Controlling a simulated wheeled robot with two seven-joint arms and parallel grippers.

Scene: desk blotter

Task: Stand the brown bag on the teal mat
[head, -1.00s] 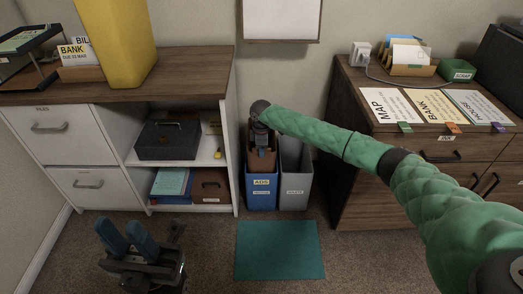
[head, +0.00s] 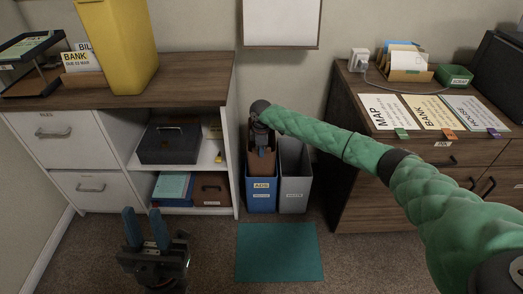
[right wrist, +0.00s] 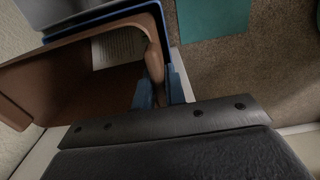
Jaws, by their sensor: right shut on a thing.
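The brown bag (head: 262,165) is partly inside the blue bin (head: 262,196), its lower part hidden by the bin's front. My right gripper (head: 262,143) reaches down over it. In the right wrist view, the blue fingers (right wrist: 163,92) are shut on a brown upper part of the bag (right wrist: 80,92); the bag's open top shows something pale inside. The teal mat (head: 279,251) lies flat and bare on the carpet in front of the bins, and its corner shows in the right wrist view (right wrist: 212,18). My left gripper (head: 146,229) is open and empty, low at the left.
A grey bin (head: 295,190) stands right beside the blue one. The white shelf unit (head: 236,150) is close on the left, with a brown case (head: 211,188) on its bottom shelf. A dark wooden cabinet (head: 380,205) is on the right. Carpet around the mat is clear.

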